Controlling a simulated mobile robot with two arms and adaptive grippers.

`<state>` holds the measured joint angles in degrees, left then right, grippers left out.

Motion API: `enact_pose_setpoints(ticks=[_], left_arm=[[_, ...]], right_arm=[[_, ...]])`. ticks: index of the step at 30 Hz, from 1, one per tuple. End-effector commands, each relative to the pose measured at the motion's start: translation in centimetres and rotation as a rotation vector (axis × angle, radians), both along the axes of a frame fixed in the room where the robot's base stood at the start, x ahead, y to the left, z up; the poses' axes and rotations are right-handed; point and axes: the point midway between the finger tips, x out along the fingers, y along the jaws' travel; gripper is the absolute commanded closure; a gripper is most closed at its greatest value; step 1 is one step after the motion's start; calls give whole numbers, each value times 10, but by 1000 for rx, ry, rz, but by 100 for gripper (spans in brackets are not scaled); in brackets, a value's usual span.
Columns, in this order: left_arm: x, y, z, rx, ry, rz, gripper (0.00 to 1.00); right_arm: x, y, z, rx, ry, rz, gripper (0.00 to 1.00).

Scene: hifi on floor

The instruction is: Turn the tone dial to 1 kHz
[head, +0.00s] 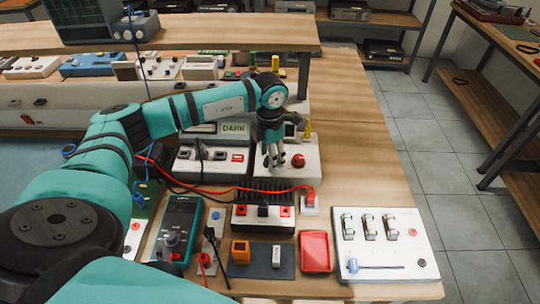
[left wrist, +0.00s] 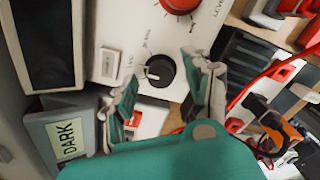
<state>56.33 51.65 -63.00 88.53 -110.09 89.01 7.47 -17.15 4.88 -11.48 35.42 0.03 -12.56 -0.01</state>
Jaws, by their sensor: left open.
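The tone dial is a small black knob (left wrist: 160,72) with a white pointer mark, on the face of a white unit (head: 300,150). In the left wrist view the mark points left; the small print around it is too blurred to read. My left gripper (head: 276,158) points down over this unit and hides the dial in the head view. In the left wrist view its open fingers (left wrist: 160,74) stand on either side of the dial; I cannot tell whether they touch it. My right gripper is out of view.
A red knob (head: 298,160) marked LEVEL is beside the dial. A box with a DARK display (head: 235,128) stands left of the unit. A black finned block (head: 262,205) and red cables lie in front. A teal meter (head: 178,228) and red tray (head: 316,252) are nearer.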

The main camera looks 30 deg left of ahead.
Motion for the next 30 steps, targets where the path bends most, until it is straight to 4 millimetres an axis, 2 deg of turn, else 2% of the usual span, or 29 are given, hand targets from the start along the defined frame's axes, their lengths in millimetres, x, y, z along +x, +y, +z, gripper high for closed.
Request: enact_pose_setpoints(ticks=[15,21,30], left_arm=[[1,0,98,-1,-5,-1,49],[1,0,114,-1,-3,-1,49],[0,0,115,-1,-3,-1,49]], right_arm=[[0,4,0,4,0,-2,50],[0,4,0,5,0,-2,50],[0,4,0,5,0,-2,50]])
